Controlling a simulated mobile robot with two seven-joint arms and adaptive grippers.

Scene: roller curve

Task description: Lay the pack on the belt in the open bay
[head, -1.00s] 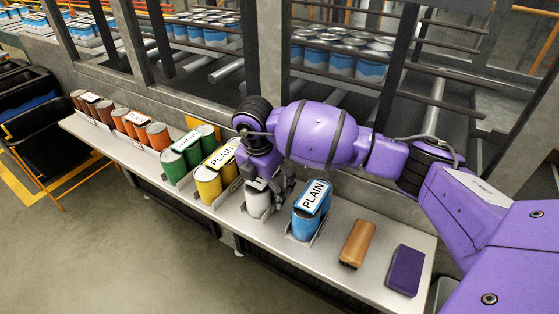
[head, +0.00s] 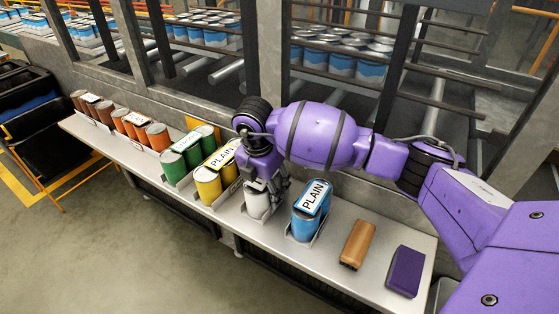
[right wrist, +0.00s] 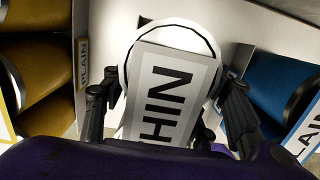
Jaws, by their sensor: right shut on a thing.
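A white pack (head: 257,205) stands upright on the steel shelf, between the yellow pack (head: 208,186) and the blue pack (head: 305,224). My right gripper (head: 268,186) reaches down from above and is shut on the white pack, partly hiding its top. In the right wrist view the fingers flank the white pack's pale label (right wrist: 175,95), where the letters HIN can be read. Behind the shelf, grey rollers (head: 226,70) show through framed openings. I cannot tell which opening is the open bay. My left gripper is out of view.
The steel shelf (head: 338,262) also holds green packs (head: 172,167), orange packs (head: 158,135), brown packs, a tan block (head: 358,243) and a purple block (head: 405,270). Blue-and-white cans (head: 341,65) fill the background.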

